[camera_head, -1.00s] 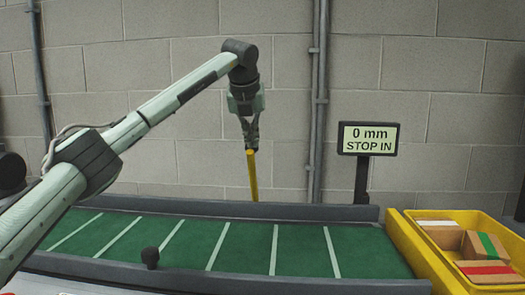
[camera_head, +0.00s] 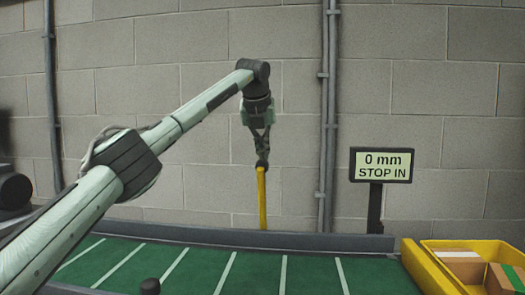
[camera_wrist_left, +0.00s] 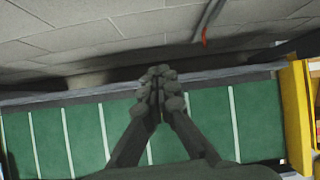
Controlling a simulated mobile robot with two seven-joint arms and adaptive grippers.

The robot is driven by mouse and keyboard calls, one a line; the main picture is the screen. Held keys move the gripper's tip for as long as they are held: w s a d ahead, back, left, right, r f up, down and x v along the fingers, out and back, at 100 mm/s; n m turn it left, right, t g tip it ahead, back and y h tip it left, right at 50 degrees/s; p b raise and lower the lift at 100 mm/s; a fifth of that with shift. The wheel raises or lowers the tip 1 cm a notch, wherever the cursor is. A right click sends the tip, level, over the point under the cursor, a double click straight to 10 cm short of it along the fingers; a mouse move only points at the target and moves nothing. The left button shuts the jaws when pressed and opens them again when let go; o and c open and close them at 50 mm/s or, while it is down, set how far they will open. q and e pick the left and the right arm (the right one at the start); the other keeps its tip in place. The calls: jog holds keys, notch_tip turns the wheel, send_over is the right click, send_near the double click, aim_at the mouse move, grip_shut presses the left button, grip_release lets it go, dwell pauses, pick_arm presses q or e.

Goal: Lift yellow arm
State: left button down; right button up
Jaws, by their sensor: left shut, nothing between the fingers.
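The yellow arm (camera_head: 262,198) shows in the head view as a slim, nearly upright yellow bar behind the far rail of the green belt. Its lower end is hidden by that rail. My left gripper (camera_head: 262,160) hangs pointing down right at the bar's top end, with its fingers shut and nothing between them. I cannot tell whether they touch the bar. In the left wrist view my left gripper (camera_wrist_left: 157,82) has its fingertips together over the far edge of the belt, and I cannot make out the yellow arm there. My right gripper is not in view.
A green belt (camera_head: 205,272) with white cross lines runs along the front. A sign (camera_head: 381,165) on a post reads "0 mm STOP IN". A yellow bin (camera_head: 428,268) with blocks stands at right. A dark knob (camera_head: 150,286) is at the near side. A grey wall closes the back.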

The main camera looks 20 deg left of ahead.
pick_arm(q)
jog(key=shift+f, duration=0.3)
jog(key=v, duration=1.2)
jog(key=shift+r, duration=0.3)
